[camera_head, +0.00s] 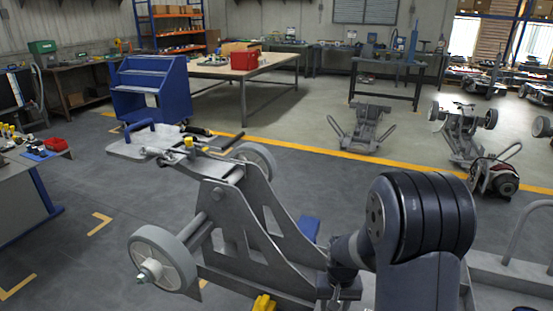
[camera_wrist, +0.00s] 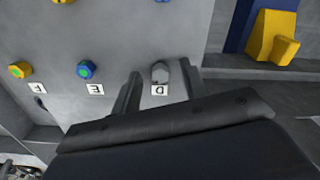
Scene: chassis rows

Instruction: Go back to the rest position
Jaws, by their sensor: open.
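My gripper (camera_wrist: 159,68) shows in the wrist view with its two dark fingers apart. A grey hexagonal knob or bolt head (camera_wrist: 160,72) appears between the fingertips, above a label "D". I cannot tell whether the fingers touch it. In the head view, my dark arm fills the lower right, bent down beside the grey chassis (camera_head: 233,205). My fingertips cannot be made out there.
The wrist view shows a grey panel (camera_wrist: 125,35) with a green-and-blue knob (camera_wrist: 84,69), a yellow-and-blue knob (camera_wrist: 20,69) and yellow blocks (camera_wrist: 272,38). In the head view, a blue cart (camera_head: 150,90) stands behind the chassis; more chassis (camera_head: 362,128) stand right.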

